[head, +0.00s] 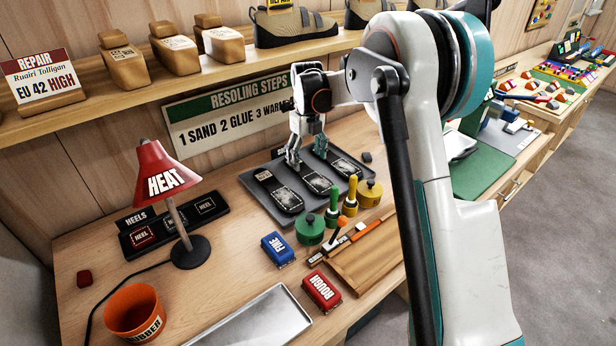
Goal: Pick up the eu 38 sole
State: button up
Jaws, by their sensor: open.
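Several black soles with grey patches lie in a row on a dark tray (251,200) at the back of the workbench: a left sole (286,199), a middle sole (316,181) and a right sole (346,166). Their size marks are too small to read, so I cannot tell which is the EU 38 sole. Whether a finger touches a sole cannot be told.
Glue pots and bottles, a green pot (309,231) and a yellow pot (370,194) among them, stand before the tray. A red heat lamp (163,184) and a heels tray (215,228) are left. A shelf (130,92) with shoe lasts overhangs the back.

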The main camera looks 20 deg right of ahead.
aim_at(307, 173)
notch_tip(307, 173, down, 6)
jog(key=shift+r+b, duration=0.25)
jog(key=shift+b, duration=0.7)
jog(key=shift+r, duration=0.1)
jog(key=c, duration=1.3)
jog(key=shift+o, duration=0.2)
